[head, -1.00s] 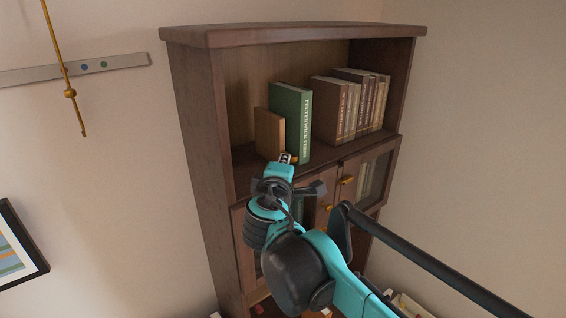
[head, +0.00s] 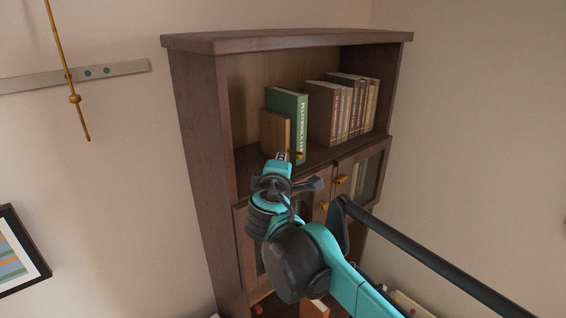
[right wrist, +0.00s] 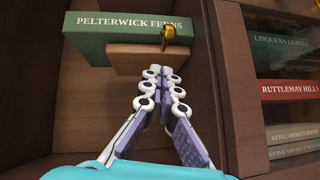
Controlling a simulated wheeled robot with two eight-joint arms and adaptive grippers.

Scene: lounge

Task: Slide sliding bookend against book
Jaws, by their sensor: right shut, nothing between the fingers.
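The sliding bookend (head: 274,134) is an upright brown wooden panel on the upper shelf, left of the green book (head: 289,104). In the right wrist view the bookend (right wrist: 135,64) lies right alongside the green book (right wrist: 95,46); I cannot tell whether a thin gap is left. A brass knob (right wrist: 167,36) shows in front of them. My right gripper (right wrist: 160,72) is shut and empty, its fingertips at the bookend's outer side, seemingly touching it. In the head view the right gripper (head: 283,156) is at the shelf's front edge. My left gripper is not in view.
Several brown and tan books (head: 345,108) stand right of the green book. Below are cabinet doors with glass (head: 362,178) and brass handles (head: 340,179). The bookcase's left side wall (head: 195,150) bounds the shelf, with bare shelf between it and the bookend.

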